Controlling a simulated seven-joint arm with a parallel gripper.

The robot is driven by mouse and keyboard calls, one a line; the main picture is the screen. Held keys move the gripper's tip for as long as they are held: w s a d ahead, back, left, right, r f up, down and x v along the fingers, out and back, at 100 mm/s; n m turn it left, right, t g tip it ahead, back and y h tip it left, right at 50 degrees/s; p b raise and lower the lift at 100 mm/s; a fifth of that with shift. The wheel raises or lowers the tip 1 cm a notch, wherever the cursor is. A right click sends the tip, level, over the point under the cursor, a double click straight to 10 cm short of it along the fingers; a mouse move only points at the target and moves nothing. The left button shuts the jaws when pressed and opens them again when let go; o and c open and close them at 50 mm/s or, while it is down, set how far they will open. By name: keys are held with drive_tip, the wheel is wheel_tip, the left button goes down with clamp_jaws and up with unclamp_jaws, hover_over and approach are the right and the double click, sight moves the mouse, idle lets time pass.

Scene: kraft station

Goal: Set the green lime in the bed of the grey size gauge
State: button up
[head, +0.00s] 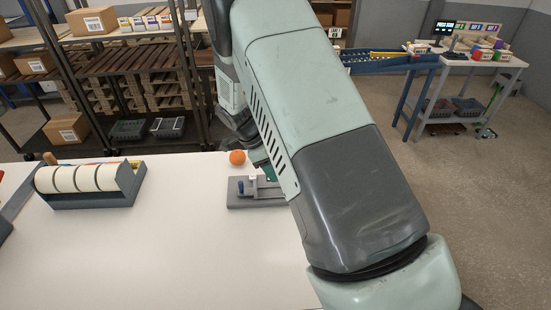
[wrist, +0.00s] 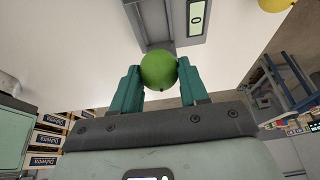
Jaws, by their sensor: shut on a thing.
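The green lime (wrist: 159,72) is held between the two teal fingertips of my gripper (wrist: 158,68) in the wrist view. The grey size gauge (wrist: 158,28) shows just beyond the lime there, with a small display reading 0. The lime overlaps the near end of the gauge in the picture; I cannot tell whether it touches the bed. In the head view the grey gauge (head: 240,202) lies on the white table, its right part hidden by my arm. The lime is hidden in that view.
An orange fruit (head: 237,157) sits behind the gauge on the white table (head: 170,250). A yellow fruit (wrist: 275,4) shows at the wrist view's top right. A dark holder with white rolls (head: 92,190) stands at left. The table's front middle is clear.

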drive_tip(key=shift+f, duration=2.75)
drive_tip(key=shift+f, duration=0.7)
drive_tip(key=o, duration=1.1)
drive_tip(key=shift+o, duration=0.2)
drive_tip(key=shift+r, duration=0.1)
drive_tip(key=shift+r, duration=3.95)
